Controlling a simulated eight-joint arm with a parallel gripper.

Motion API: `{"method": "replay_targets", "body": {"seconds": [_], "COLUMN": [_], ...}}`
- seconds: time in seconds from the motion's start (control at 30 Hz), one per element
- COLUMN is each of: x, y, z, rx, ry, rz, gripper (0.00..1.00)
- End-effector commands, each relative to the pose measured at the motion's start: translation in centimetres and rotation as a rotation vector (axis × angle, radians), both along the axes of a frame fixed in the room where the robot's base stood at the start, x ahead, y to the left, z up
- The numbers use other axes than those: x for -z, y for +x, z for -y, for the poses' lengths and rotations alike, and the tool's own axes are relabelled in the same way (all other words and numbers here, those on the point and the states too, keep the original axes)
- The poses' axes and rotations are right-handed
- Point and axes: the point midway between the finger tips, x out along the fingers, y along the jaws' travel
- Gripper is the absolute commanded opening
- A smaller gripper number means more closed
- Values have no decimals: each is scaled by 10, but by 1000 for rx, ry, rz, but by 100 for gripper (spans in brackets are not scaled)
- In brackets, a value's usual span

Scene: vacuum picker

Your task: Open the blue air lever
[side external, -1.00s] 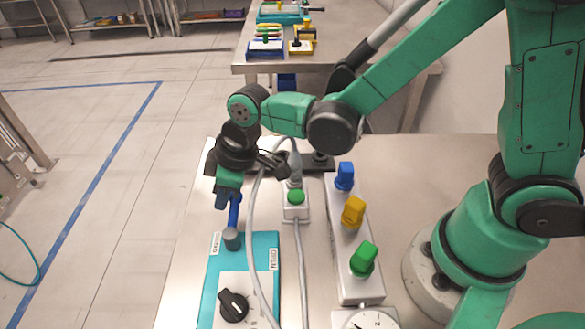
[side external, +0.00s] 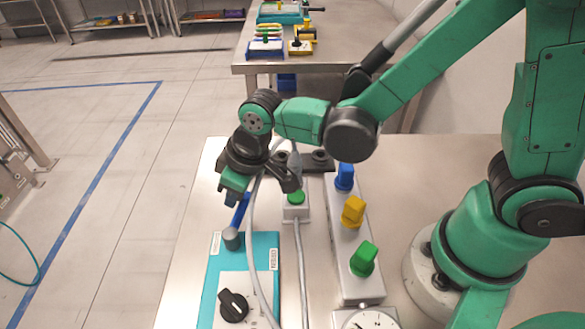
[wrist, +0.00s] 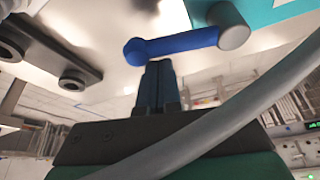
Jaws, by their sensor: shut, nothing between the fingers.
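The blue air lever (side external: 240,214) stands on the teal box (side external: 212,285). Its grey pivot (side external: 231,239) is at the box's far edge, and the blue arm points away from the box, tilted slightly right. My gripper (side external: 232,199) points down at the lever's free end, on its left side in the side view. In the wrist view the lever (wrist: 180,43) runs across the top to its grey pivot (wrist: 235,27). My shut, empty fingers (wrist: 157,66) end right against or very near the lever; contact is not certain.
A grey strip with blue, yellow (side external: 353,211) and green (side external: 363,259) knobs stands right of the lever. A white box with a green button (side external: 296,198) lies between. The teal box has a black dial (side external: 233,305). A grey hose (side external: 257,250) hangs across the view.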

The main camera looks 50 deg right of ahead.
Motion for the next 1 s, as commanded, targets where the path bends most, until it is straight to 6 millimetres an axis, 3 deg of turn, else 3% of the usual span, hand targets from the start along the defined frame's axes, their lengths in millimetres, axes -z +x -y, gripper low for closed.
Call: {"method": "replay_targets", "body": {"seconds": [0.5, 1.0], "x": [0, 0], "y": [-26, -53], "z": [14, 15], "rx": [484, 955], "ry": [-2, -1], "rz": [0, 1], "gripper": [0, 0]}}
